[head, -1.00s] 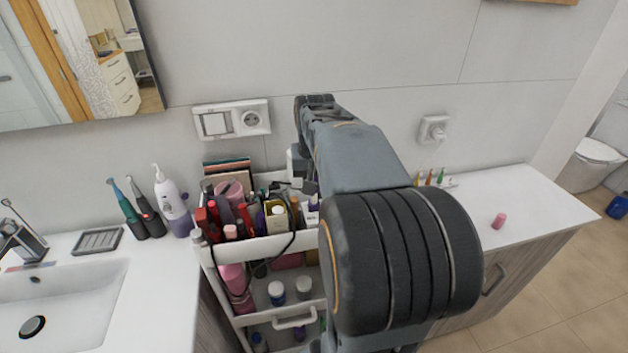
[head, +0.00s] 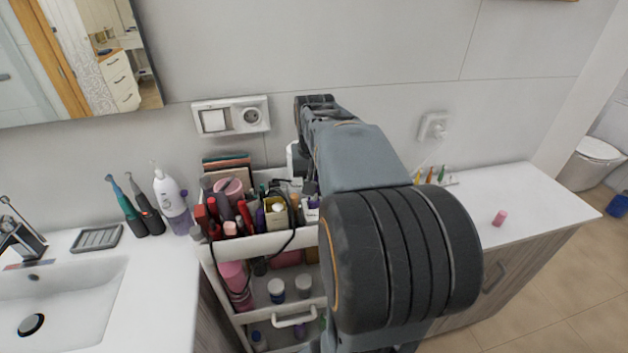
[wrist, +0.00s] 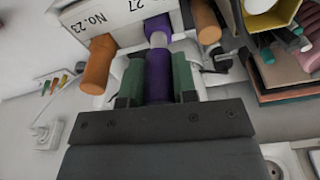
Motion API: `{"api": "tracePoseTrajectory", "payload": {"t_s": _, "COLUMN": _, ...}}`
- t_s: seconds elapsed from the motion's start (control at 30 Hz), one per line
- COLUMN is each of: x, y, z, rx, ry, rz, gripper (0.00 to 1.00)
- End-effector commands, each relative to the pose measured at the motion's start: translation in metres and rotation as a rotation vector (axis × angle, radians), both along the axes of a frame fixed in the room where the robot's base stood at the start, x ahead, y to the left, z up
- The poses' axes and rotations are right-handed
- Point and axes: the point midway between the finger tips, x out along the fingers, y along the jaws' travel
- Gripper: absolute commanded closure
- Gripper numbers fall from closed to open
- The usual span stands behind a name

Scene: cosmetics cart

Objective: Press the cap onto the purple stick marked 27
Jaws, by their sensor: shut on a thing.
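In the wrist view my gripper (wrist: 157,82) is shut on a purple cylinder, the cap (wrist: 159,72), held between green finger pads. Beyond it, in line, a pale narrow section and then the purple stick (wrist: 157,23) show at a white holder (wrist: 118,14) marked 27 and No.23. The pale section is visible between the two purple parts, and I cannot tell whether the cap touches it. In the head view my arm hides the gripper, the cap and the stick.
Orange sticks (wrist: 98,65) (wrist: 206,22) stand on either side of the purple one. The cart (head: 262,245) is crowded with cosmetics and a black cable. A pink item (head: 499,218) lies on the mostly clear right counter (head: 535,205). A wall socket (head: 433,127) is behind.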

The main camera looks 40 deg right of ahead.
Motion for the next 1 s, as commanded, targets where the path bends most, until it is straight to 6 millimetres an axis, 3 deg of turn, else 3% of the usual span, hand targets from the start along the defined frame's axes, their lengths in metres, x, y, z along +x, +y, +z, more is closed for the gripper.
{"api": "tracePoseTrajectory", "payload": {"t_s": 1.0, "x": 0.0, "y": 0.0, "z": -0.014, "rx": 0.0, "ry": 0.0, "rz": 0.0, "gripper": 0.95}}
